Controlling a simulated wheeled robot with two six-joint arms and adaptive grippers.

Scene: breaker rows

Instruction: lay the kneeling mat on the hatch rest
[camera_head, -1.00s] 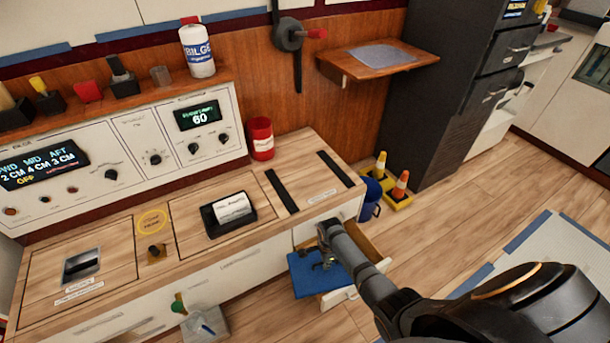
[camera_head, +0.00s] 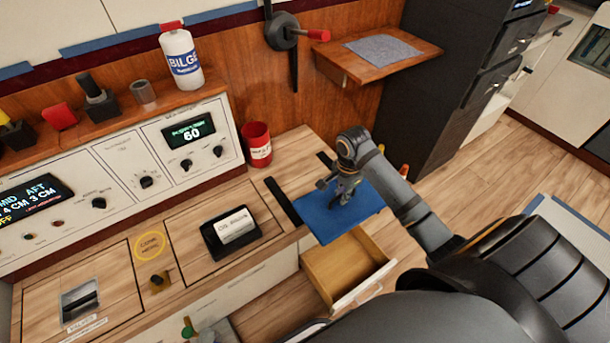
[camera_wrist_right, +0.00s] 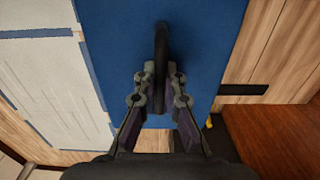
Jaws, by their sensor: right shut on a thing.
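The blue kneeling mat (camera_head: 325,224) is held flat above the right end of the wooden counter, partly past its front edge and beside the open drawer. My right gripper (camera_head: 343,190) is shut on the mat's dark handle (camera_wrist_right: 161,45). The blue mat also fills the middle of the right wrist view (camera_wrist_right: 215,40). Two dark strips lie on the counter where the hatch rest seems to be: the left strip (camera_head: 283,203) is clear, and the right one (camera_head: 325,160) is mostly hidden by the mat and gripper. The gap under the mat cannot be judged exactly. My left gripper is out of view.
An open, empty-looking wooden drawer (camera_head: 345,262) juts out below the mat. A red can (camera_head: 257,145) stands at the counter's back. A black device with a paper label (camera_head: 232,235) sits left of the strips. A wooden shelf (camera_head: 345,72) is on the wall behind.

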